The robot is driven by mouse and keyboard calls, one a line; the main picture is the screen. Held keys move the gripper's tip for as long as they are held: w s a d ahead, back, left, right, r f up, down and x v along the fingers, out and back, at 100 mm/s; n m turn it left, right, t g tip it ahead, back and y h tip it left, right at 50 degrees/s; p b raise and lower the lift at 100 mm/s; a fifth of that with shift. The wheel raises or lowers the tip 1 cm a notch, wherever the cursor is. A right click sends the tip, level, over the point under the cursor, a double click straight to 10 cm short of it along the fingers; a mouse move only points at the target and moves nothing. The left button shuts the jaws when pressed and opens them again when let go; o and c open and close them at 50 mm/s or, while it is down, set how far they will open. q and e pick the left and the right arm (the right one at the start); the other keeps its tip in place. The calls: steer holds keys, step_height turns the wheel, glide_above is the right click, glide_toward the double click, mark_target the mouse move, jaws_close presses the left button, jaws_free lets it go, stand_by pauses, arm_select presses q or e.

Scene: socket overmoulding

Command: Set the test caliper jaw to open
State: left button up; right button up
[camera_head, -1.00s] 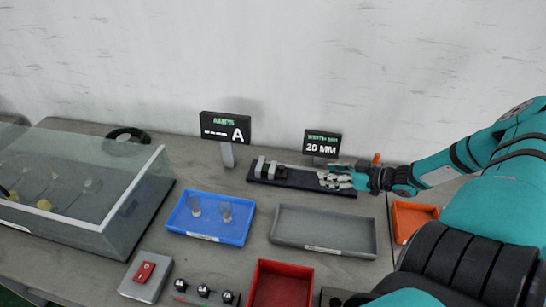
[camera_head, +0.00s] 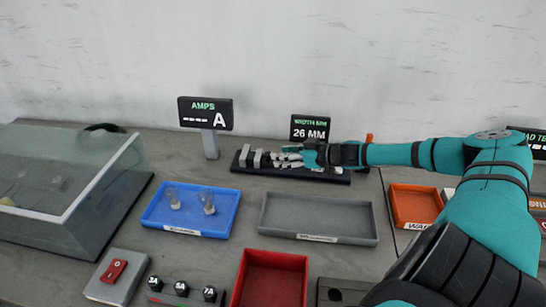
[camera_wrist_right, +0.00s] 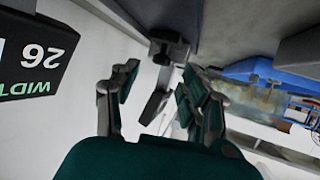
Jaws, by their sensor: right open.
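The test caliper (camera_head: 246,160) is a dark bar at the back of the bench with grey upright jaw blocks at its left end. Its width display (camera_head: 310,129) reads 26 MM, and it also shows upside down in the right wrist view (camera_wrist_right: 35,60). My right gripper (camera_head: 284,158) reaches along the bar from the right, with its fingers close to the jaw blocks. In the right wrist view its fingers (camera_wrist_right: 158,92) are apart, with a grey part showing between them. I cannot tell whether they touch the caliper. My left gripper is out of view.
An AMPS sign (camera_head: 205,113) stands left of the caliper. In front are a blue tray (camera_head: 190,231) with clear pieces, an empty grey tray (camera_head: 318,220), a red tray (camera_head: 272,259) and an orange tray (camera_head: 415,205). A glass-topped case (camera_head: 70,215) fills the left.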

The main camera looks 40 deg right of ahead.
steer(key=shift+w+a+f, duration=0.15)
steer(key=shift+w+a, duration=0.2)
steer(key=shift+w, duration=0.45)
steer(key=shift+p+x, duration=0.4)
steer(key=shift+x, duration=0.9)
steer(key=shift+f, duration=0.15)
jaws_close()
